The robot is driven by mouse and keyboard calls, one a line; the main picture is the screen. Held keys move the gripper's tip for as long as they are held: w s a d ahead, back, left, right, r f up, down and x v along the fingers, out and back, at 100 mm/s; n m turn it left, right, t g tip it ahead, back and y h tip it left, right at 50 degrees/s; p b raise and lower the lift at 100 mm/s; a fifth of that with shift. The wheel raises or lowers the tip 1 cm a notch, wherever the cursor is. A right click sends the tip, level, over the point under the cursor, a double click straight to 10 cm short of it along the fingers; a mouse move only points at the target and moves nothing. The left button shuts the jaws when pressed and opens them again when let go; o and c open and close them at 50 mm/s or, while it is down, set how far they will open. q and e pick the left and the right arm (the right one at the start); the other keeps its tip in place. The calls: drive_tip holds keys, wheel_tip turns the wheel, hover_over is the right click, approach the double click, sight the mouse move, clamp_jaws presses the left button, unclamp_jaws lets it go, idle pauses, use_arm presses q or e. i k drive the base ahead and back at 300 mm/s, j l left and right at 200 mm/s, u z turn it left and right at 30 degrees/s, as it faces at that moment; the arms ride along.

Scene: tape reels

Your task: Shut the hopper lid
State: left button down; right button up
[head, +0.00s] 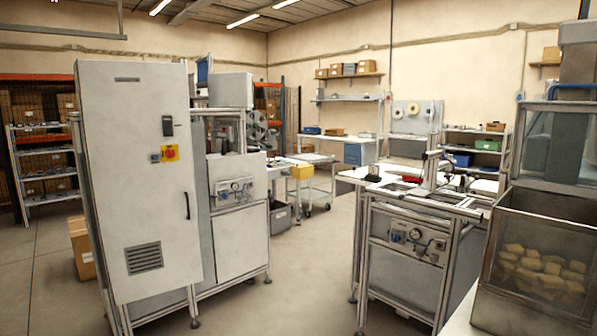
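The hopper (487,300) stands at the right edge of the head view, a grey metal box with a clear front window. Several yellowish blocks (540,270) lie inside it behind the window. A grey-framed clear panel (519,146), which looks like the lid, stands raised and nearly upright above the back of the hopper, and the top opening in front of it looks uncovered. The right side of the hopper and panel is cut off by the picture edge. Neither of my grippers is in view.
A pale surface (460,318) lies beside the hopper's foot. An aluminium-framed workstation (405,262) stands left of it. A tall grey cabinet (140,200) with a red-and-yellow switch stands at the left. Open floor (310,270) lies between cabinet and workstation.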

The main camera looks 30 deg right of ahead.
sight(522, 107)
drive_tip(key=i+j, duration=0.1)
drive_tip(key=i, duration=0.35)
drive_tip(key=i+j+z, duration=0.15)
drive_tip(key=i, duration=0.25)
drive_tip(key=i+j, duration=0.1)
drive_tip(key=i, duration=0.3)
drive_tip(key=i+z, duration=0.15)
drive_tip(key=z, duration=0.25)
drive_tip(key=i+z, duration=0.15)
drive_tip(key=z, duration=0.2)
drive_tip(key=i+z, duration=0.15)
drive_tip(key=z, duration=0.25)
drive_tip(key=i+j+z, duration=0.15)
drive_tip(key=z, duration=0.2)
drive_tip(key=i+z, duration=0.1)
drive_tip(key=z, duration=0.4)
drive_tip(key=i+j+z, duration=0.1)
drive_tip(key=z, duration=0.4)
drive_tip(key=i+j+z, duration=0.1)
drive_tip(key=z, duration=0.4)
